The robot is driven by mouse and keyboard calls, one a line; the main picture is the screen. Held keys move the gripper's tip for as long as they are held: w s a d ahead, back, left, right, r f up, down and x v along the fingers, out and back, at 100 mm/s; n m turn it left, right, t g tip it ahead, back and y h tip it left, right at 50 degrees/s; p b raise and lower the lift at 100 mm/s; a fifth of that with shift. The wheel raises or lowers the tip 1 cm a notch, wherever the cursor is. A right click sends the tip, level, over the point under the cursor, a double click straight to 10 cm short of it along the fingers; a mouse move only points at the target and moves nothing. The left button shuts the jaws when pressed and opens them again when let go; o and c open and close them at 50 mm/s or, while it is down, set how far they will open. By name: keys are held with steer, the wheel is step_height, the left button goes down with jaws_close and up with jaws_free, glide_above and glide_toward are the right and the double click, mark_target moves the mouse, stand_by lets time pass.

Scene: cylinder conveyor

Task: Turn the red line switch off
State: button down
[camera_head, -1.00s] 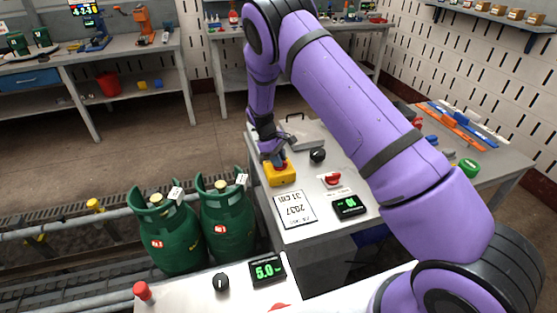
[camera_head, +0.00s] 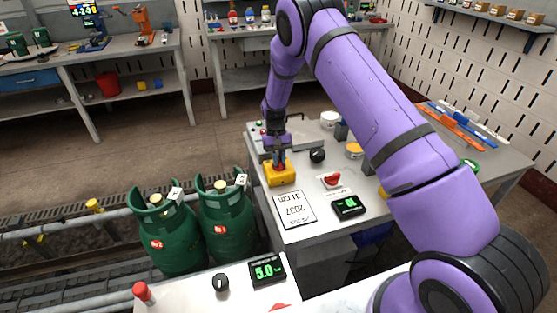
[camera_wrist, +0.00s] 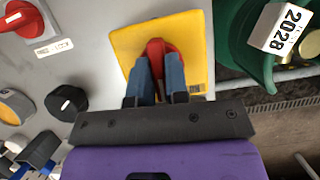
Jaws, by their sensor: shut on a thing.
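The red line switch (camera_wrist: 155,48) is a red knob on a yellow plate (camera_wrist: 192,30) on the grey workbench. In the head view the yellow box (camera_head: 281,177) stands at the bench's left edge, with my gripper (camera_head: 279,164) right above it. In the wrist view my gripper (camera_wrist: 158,75) has its two blue fingers on either side of the red knob, shut on it. The fingers hide part of the knob, and its exact angle is hard to tell.
Close by are a black knob (camera_head: 317,155), another red switch (camera_head: 332,180), a small green-lit display (camera_head: 349,206) and a paper sheet (camera_head: 294,209). Green gas cylinders (camera_head: 229,222) stand left of the bench. White and yellow-topped containers (camera_head: 330,119) stand further back.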

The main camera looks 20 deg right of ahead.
steer(key=m+y, duration=0.1)
steer(key=m, duration=0.2)
steer(key=shift+d+m+t, duration=0.1)
steer(key=shift+m+t, duration=0.2)
steer(key=shift+m, duration=0.1)
steer(key=shift+m+t+y, duration=0.4)
steer(key=shift+m+y, duration=0.6)
steer(key=shift+m, duration=1.2)
steer(key=c, duration=1.1)
jaws_free()
steer(key=shift+r, duration=0.1)
steer(key=v, duration=1)
steer(key=shift+d+r, duration=0.15)
steer(key=shift+r, duration=0.15)
